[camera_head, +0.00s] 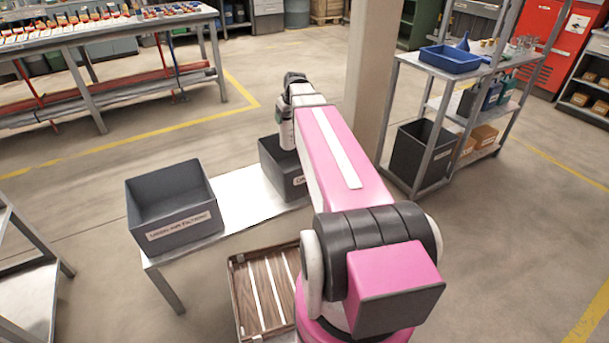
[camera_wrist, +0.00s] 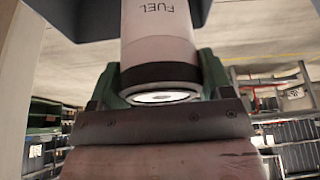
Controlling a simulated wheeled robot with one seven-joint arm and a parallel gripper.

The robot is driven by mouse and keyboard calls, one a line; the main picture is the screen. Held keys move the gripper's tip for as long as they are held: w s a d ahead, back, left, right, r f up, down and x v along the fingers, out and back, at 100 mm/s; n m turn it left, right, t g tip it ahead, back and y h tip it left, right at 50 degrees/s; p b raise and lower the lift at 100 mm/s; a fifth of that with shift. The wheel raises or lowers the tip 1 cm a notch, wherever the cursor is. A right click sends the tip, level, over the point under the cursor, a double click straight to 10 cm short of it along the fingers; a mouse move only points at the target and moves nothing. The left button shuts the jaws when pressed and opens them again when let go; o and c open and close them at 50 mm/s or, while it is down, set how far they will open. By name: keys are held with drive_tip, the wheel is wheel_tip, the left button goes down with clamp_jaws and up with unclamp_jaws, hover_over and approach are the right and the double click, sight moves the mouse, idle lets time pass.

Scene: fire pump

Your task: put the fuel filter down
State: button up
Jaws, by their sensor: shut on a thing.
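The fuel filter (camera_wrist: 160,45) is a pale cylinder with a dark band and a round end. Its printed word FUEL is upside down in the wrist view. My gripper (camera_wrist: 160,82) is shut on it, with green fingers on both sides. In the head view, the end of my arm hangs near the right dark bin (camera_head: 270,158) on the white table (camera_head: 248,198). I cannot tell from there whether the filter is over the bin or beside it. The left dark bin (camera_head: 172,215) is open, looks empty and carries a white label.
The table top between the two bins is bare. A brown tray (camera_head: 236,290) with pale strips lies in front of the table. A pillar (camera_head: 370,75) and a metal shelf (camera_head: 468,72) with a blue tray (camera_head: 450,58) stand to the right.

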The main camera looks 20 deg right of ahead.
drive_tip(key=w+f, duration=0.2)
drive_tip(key=f, duration=0.6)
drive_tip(key=w+d+f+n, duration=0.1)
drive_tip(key=w+f, duration=0.2)
drive_tip(key=f, duration=0.5)
drive_tip(key=shift+w+d+y, duration=0.15)
drive_tip(key=shift+w+y, duration=0.05)
drive_tip(key=shift+y, duration=0.1)
drive_tip(key=shift+f, duration=0.25)
drive_tip(key=o, duration=1.7)
drive_tip(key=shift+o, duration=0.2)
drive_tip(key=v, duration=1.2)
drive_tip(key=shift+r, duration=0.15)
